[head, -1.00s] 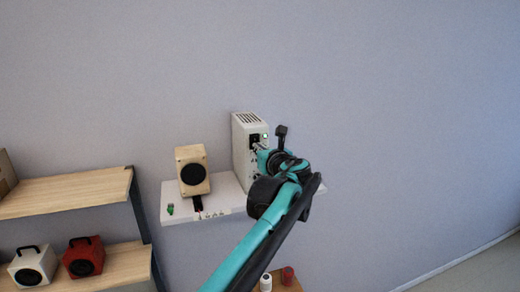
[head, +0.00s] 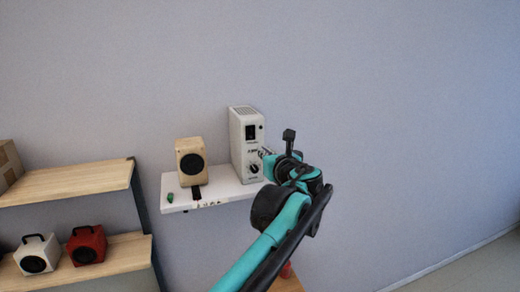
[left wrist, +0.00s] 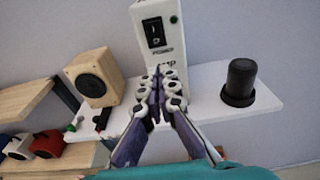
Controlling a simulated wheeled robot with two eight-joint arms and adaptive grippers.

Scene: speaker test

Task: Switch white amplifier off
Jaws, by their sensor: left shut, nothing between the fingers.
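The white amplifier (head: 240,150) stands upright on a white wall shelf. Its front carries a black power switch (head: 251,132), with knobs lower down. In the left wrist view, the amplifier (left wrist: 178,52) shows the black rocker switch (left wrist: 154,32) above a "POWER" label, and a small green spot (left wrist: 173,19) beside it. Which way the rocker is pressed is too small to tell. My left gripper (head: 265,152) is shut and empty, in front of the amplifier's right side and below the switch. Its fingers (left wrist: 160,80) hide the lower front in the wrist view.
A wooden speaker (head: 191,161) stands left of the amplifier on the white shelf (head: 228,190). A black cylinder (left wrist: 239,82) stands on the shelf's right. A red speaker (head: 86,245) and a white speaker (head: 37,255) sit on wooden shelving at left.

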